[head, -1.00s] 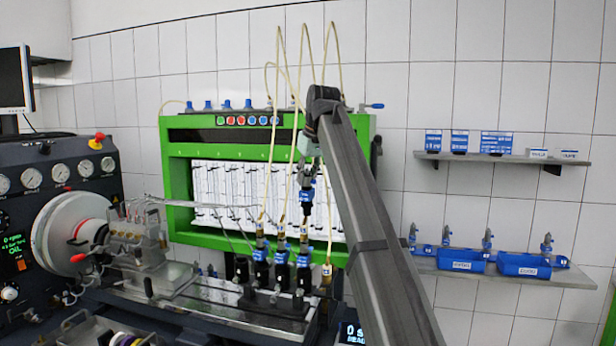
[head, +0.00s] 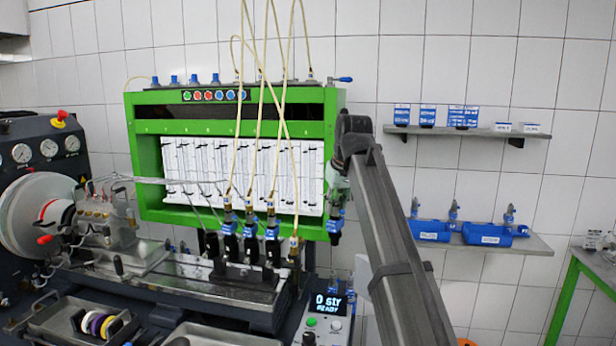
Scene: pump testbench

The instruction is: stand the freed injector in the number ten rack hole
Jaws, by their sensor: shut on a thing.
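My gripper (head: 337,188) is shut on a dark injector with a blue band (head: 335,228). It holds the injector upright in the air, in front of the lower right corner of the green frame. The jaws themselves are small and partly hidden by my arm. Several other injectors stand on the bench fixture, one with a blue band (head: 272,232). More injectors (head: 454,210) stand along the lower wall shelf at right. I cannot make out any hole number, and my arm covers part of the shelf's left end.
Blue bins (head: 491,235) sit on the lower shelf (head: 538,247). The upper shelf (head: 470,131) holds small blue and white boxes. Pale hoses (head: 262,110) hang in front of the green frame (head: 235,100). A display box (head: 326,318) stands below the gripper. A green table (head: 572,290) is at far right.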

